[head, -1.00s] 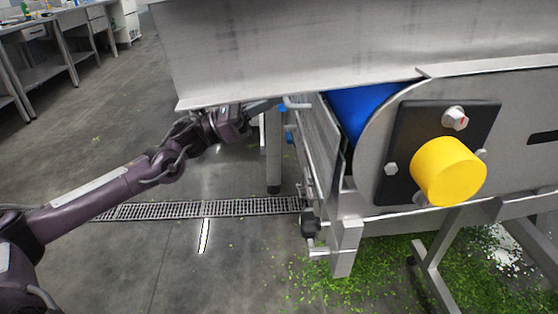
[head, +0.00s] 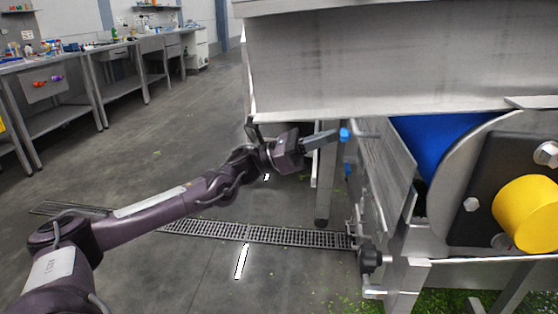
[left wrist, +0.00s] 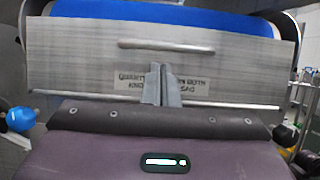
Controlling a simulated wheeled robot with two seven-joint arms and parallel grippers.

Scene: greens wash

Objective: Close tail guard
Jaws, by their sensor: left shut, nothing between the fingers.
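The tail guard (head: 386,178) is a grey metal panel at the end of the conveyor, seen nearly edge-on in the head view. It stands tilted, and the blue belt (head: 432,140) shows behind its upper part. In the left wrist view the guard (left wrist: 80,65) faces me with a bar handle (left wrist: 165,47) near its top and a partly hidden label. My left gripper (head: 338,136) is shut and empty, just outside the panel. In the left wrist view its fingers (left wrist: 160,72) cover part of the label below the handle; contact is unclear. My right gripper is out of view.
A large steel housing (head: 380,65) overhangs my left gripper. A black knob (head: 370,257) sits low on the conveyor frame. A yellow cap (head: 528,212) is on the conveyor's side. A floor drain (head: 270,234) and open floor lie left; benches (head: 75,85) stand further back.

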